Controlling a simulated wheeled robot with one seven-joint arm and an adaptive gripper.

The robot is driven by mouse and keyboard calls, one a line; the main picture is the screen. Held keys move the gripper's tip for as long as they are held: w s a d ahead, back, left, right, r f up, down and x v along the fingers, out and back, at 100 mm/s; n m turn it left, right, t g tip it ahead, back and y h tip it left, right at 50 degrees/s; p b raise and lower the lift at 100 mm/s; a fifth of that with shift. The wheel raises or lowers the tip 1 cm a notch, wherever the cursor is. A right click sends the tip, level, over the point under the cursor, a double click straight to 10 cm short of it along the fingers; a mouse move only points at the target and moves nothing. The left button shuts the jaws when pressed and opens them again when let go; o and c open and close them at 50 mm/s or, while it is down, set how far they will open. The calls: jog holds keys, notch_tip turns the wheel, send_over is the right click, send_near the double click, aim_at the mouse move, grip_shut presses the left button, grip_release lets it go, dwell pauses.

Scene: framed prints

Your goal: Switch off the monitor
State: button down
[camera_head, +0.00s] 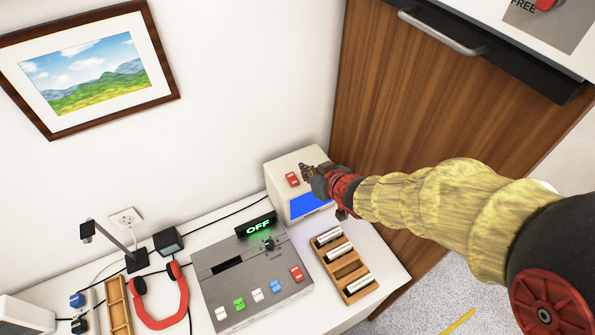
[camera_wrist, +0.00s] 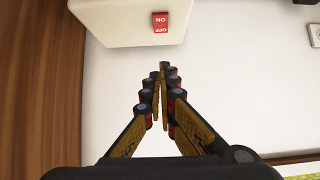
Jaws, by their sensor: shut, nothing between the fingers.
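The monitor is a white box (camera_head: 283,165) with a lit blue screen (camera_head: 308,208), standing at the right back of the white desk. A red rocker switch (camera_head: 292,180) sits on its top. In the wrist view the white casing (camera_wrist: 110,22) fills the upper left, and the red switch (camera_wrist: 160,23) shows ON and OFF labels. My gripper (camera_head: 305,170) is shut and empty, close to the monitor's top, just right of the switch in the head view. In the wrist view its fingertips (camera_wrist: 161,70) point toward the casing, with a visible gap below the switch.
A grey control box (camera_head: 232,275) with coloured buttons and a black display (camera_head: 257,226) reading OFF stands in front. A wooden tray (camera_head: 353,290) holds white cylinders beside it. Red headphones (camera_head: 182,290) lie further left. A wooden cabinet (camera_head: 390,110) rises close on the right.

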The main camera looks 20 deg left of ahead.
jog(key=b, duration=0.2)
send_over(294, 178)
jog(key=s+d, duration=0.1)
notch_tip(294, 178, down, 6)
jog(key=shift+r, duration=0.2)
jog(key=f, duration=0.1)
jog(key=f+b, duration=0.1)
jog(key=f, duration=0.1)
jog(key=shift+w+a, duration=0.35)
jog(key=shift+a, duration=0.05)
jog(key=shift+a+f+b, duration=0.1)
jog(key=shift+f+b, duration=0.3)
jog(key=shift+f, duration=0.2)
jog(key=shift+w+r+p, duration=0.1)
jog(key=shift+r+p, duration=0.05)
jog(key=shift+p, duration=0.8)
